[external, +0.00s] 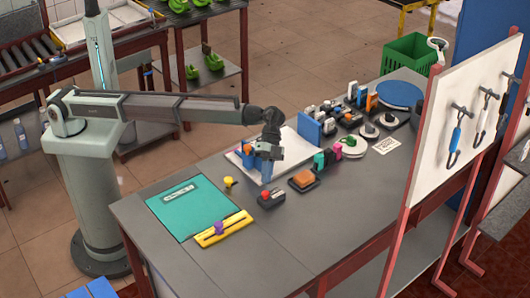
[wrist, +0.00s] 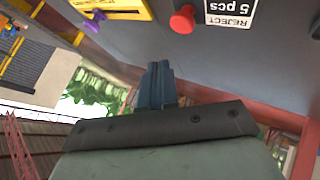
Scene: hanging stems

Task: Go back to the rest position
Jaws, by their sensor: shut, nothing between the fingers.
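My gripper (external: 266,176) points down over the grey table (external: 330,225), near the front edge of the white board lying there. Its blue fingers are together and hold nothing. I cannot tell how high the fingertips are above the table. My arm reaches out from its base at the left.
A box with a red knob (external: 271,197), an orange-topped block (external: 304,180) and a small yellow piece (external: 230,183) stand near my gripper. A teal mat (external: 188,205) and yellow slider bar (external: 222,230) lie front left. An upright white panel (external: 455,125) with hooks stands right.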

